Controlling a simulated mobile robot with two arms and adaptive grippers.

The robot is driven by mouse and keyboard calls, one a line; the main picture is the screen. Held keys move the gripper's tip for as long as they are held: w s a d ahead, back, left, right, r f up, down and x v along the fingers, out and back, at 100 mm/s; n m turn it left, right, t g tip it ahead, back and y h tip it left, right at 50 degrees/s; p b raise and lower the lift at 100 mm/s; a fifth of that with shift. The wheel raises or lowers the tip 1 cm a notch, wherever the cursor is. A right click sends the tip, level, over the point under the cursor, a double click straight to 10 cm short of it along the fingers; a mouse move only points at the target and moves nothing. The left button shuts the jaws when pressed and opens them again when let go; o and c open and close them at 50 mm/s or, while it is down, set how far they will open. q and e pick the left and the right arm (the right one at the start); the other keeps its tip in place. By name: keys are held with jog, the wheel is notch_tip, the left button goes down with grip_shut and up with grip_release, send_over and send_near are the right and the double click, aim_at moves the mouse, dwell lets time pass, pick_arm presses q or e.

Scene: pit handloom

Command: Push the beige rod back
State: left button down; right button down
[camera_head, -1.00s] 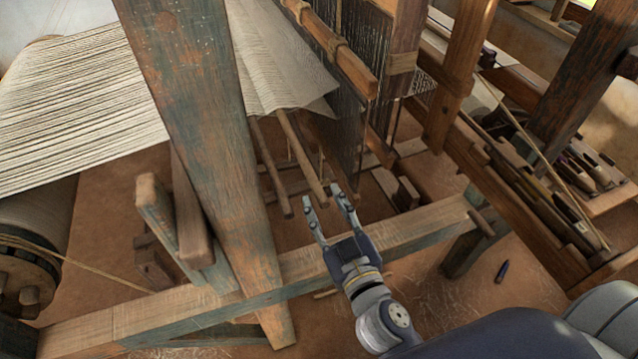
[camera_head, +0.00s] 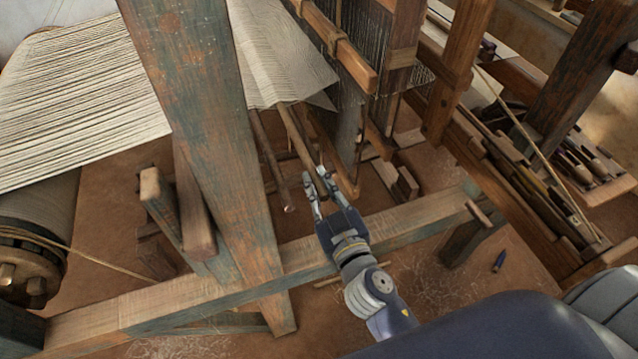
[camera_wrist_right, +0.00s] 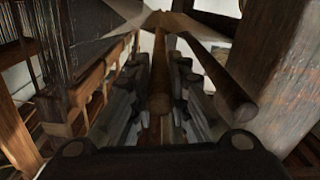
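The beige rod (camera_head: 296,133) slants down toward me from under the cloth on the loom. My right gripper (camera_head: 317,183) is at its near end, with one finger on each side of it. The fingers look closed in on the rod, though the contact is partly hidden. In the right wrist view the beige rod (camera_wrist_right: 160,85) runs between the two fingers, its round end toward the camera. A second, darker rod (camera_head: 270,165) hangs free to the left of my gripper. It shows on the right in the wrist view (camera_wrist_right: 222,85). My left gripper is out of view.
A thick painted post (camera_head: 205,130) stands left of the gripper. A wooden beam (camera_head: 400,228) crosses beneath my right arm. The heddle frame (camera_head: 345,55) is behind and right. Pale warp threads (camera_head: 80,95) fill the left. A small dark-blue object (camera_head: 499,262) lies on the floor.

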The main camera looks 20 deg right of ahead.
jog(key=shift+a+f+b, duration=0.1)
jog(key=shift+a+b, duration=0.25)
jog(key=shift+a, duration=0.9)
jog(key=c, duration=1.5)
grip_release()
jog(key=shift+d+r, duration=0.1)
jog(key=shift+r, duration=0.1)
